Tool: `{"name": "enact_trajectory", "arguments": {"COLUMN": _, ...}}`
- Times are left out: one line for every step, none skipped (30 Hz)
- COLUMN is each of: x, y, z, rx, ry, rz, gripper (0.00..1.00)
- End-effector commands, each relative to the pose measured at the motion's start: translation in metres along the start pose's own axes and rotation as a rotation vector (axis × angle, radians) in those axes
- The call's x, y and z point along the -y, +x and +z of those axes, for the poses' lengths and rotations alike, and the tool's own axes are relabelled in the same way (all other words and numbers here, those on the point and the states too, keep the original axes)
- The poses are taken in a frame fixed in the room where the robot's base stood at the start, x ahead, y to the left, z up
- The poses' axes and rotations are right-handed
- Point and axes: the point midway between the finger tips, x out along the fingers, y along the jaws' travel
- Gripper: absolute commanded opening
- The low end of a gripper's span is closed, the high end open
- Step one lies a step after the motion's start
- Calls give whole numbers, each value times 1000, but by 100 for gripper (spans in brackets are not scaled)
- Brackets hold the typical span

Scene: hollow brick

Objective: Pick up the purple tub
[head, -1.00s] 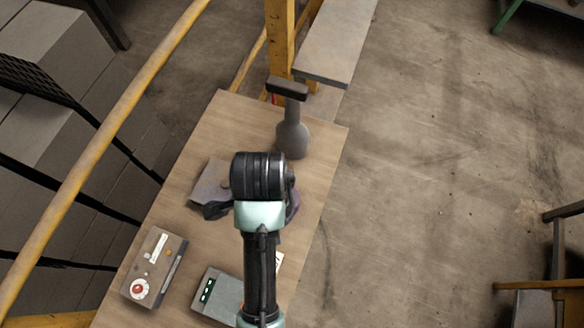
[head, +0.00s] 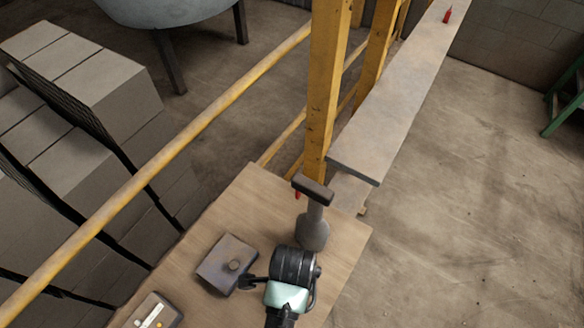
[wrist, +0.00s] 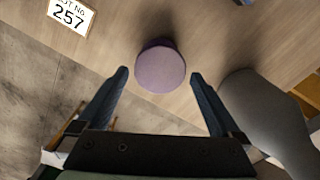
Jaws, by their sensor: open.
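The purple tub (wrist: 160,68) shows in the wrist view as a round, flat-faced shape on the wooden table. It lies between the fingertips of my gripper (wrist: 160,76) as seen from the wrist, with a gap on each side. My gripper is open and holds nothing. I cannot tell how far above the tub the fingertips are. In the head view my gripper (head: 252,282) is partly covered by my wrist, near the table's right side. The tub is hidden there behind my arm.
A grey tool with a dark crossbar (head: 313,230) stands close by; it fills the right of the wrist view (wrist: 262,108). A dark plate with a knob (head: 222,270) and a control box (head: 150,312) are on the table (head: 262,200). A yellow post (head: 322,90) rises behind.

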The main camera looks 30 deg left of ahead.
Motion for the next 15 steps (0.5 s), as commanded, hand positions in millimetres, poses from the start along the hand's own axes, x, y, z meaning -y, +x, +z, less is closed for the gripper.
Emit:
{"name": "enact_trajectory", "arguments": {"x": -1, "y": 3, "z": 0, "rx": 1, "ry": -1, "rz": 3, "gripper": 100}}
{"name": "enact_trajectory", "arguments": {"x": -1, "y": 7, "z": 0, "rx": 1, "ry": -1, "rz": 5, "gripper": 100}}
{"name": "enact_trajectory", "arguments": {"x": -2, "y": 12, "z": 0, "rx": 1, "ry": -1, "rz": 5, "gripper": 100}}
{"name": "enact_trajectory", "arguments": {"x": -1, "y": 16, "z": 0, "rx": 1, "ry": -1, "rz": 5, "gripper": 100}}
{"name": "enact_trajectory", "arguments": {"x": -2, "y": 19, "z": 0, "rx": 1, "ry": -1, "rz": 5, "gripper": 100}}
{"name": "enact_trajectory", "arguments": {"x": -2, "y": 24, "z": 0, "rx": 1, "ry": -1, "rz": 4, "gripper": 100}}
{"name": "enact_trajectory", "arguments": {"x": -2, "y": 29, "z": 0, "rx": 1, "ry": -1, "rz": 4, "gripper": 100}}
{"name": "enact_trajectory", "arguments": {"x": -1, "y": 33, "z": 0, "rx": 1, "ry": -1, "rz": 4, "gripper": 100}}
{"name": "enact_trajectory", "arguments": {"x": -1, "y": 38, "z": 0, "rx": 1, "ry": -1, "rz": 3, "gripper": 100}}
{"name": "enact_trajectory", "arguments": {"x": -1, "y": 40, "z": 0, "rx": 1, "ry": -1, "rz": 3, "gripper": 100}}
{"name": "enact_trajectory", "arguments": {"x": -2, "y": 43, "z": 0, "rx": 1, "ry": -1, "rz": 3, "gripper": 100}}
{"name": "enact_trajectory", "arguments": {"x": -1, "y": 45, "z": 0, "rx": 1, "ry": -1, "rz": 2, "gripper": 100}}
{"name": "enact_trajectory", "arguments": {"x": -1, "y": 46, "z": 0, "rx": 1, "ry": 0, "rz": 1, "gripper": 100}}
{"name": "enact_trajectory", "arguments": {"x": -1, "y": 47, "z": 0, "rx": 1, "ry": 0, "rz": 1, "gripper": 100}}
{"name": "enact_trajectory", "arguments": {"x": -1, "y": 48, "z": 0, "rx": 1, "ry": 0, "rz": 1, "gripper": 100}}
